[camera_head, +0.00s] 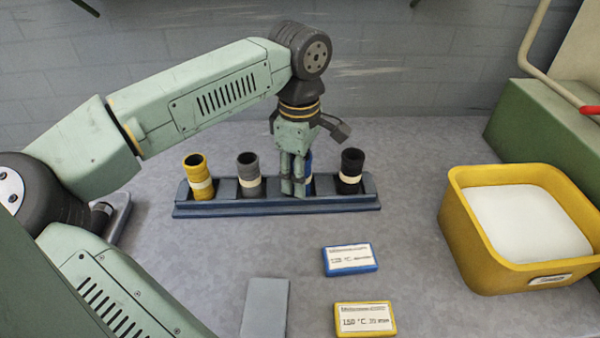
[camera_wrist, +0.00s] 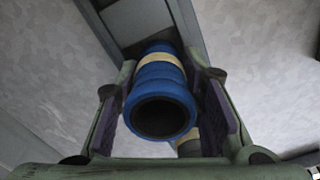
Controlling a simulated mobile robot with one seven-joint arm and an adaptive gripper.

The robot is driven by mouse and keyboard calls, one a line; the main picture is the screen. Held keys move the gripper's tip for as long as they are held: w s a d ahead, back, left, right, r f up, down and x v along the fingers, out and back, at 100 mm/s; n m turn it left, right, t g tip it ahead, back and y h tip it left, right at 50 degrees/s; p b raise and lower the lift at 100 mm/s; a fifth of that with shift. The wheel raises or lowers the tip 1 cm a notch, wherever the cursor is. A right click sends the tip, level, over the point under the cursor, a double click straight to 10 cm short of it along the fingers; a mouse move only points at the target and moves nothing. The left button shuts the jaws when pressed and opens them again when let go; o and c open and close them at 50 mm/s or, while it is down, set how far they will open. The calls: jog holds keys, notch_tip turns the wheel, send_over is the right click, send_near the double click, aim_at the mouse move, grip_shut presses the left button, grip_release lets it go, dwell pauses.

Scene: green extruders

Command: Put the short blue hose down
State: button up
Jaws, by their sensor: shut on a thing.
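The short blue hose (camera_wrist: 161,83) is upright between the fingers of my gripper (camera_wrist: 165,105) in the wrist view, with a cream band around it. In the head view, my gripper (camera_head: 293,180) reaches down over the dark blue rack (camera_head: 275,207), shut on the hose. Only a strip of the blue hose (camera_head: 309,172) shows there, behind the fingers. The hose is at the rack's third place from the left, between the grey hose and the black hose. Its lower end is hidden, so I cannot tell whether it rests on the rack's floor.
A yellow hose (camera_head: 198,177), a grey hose (camera_head: 249,175) and a black hose (camera_head: 350,171) stand in the rack. A blue-framed label (camera_head: 350,259), a yellow-framed label (camera_head: 365,319) and a grey plate (camera_head: 265,308) lie in front. A yellow bin (camera_head: 463,235) stands at right.

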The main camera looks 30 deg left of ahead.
notch_tip(320, 180, up, 9)
jog(key=p, duration=0.5)
jog(key=s+d+f+m+b, duration=0.2)
jog(key=s+d+m+b, duration=0.15)
jog(key=s+b, duration=0.3)
jog(key=s+d+f+m+b, duration=0.2)
jog(key=s+d+m+b, duration=0.1)
jog(key=s+m+b, duration=0.3)
jog(key=shift+n, duration=0.55)
jog(key=w+a+p, duration=0.1)
jog(key=w+a, duration=0.1)
jog(key=w, duration=0.2)
jog(key=w+a+p, duration=0.2)
jog(key=w, duration=0.2)
jog(key=w+a+f+p, duration=0.1)
jog(key=w+a, duration=0.1)
jog(key=w, duration=0.2)
jog(key=shift+p, duration=0.35)
jog(key=shift+w+a, duration=0.3)
jog(key=shift+w, duration=0.2)
notch_tip(320, 180, down, 3)
jog(key=shift+s+r+p, duration=0.1)
jog(key=shift+p, duration=0.45)
jog(key=shift+f, duration=0.45)
jog(key=shift+f, duration=0.15)
jog(key=o, duration=1.2)
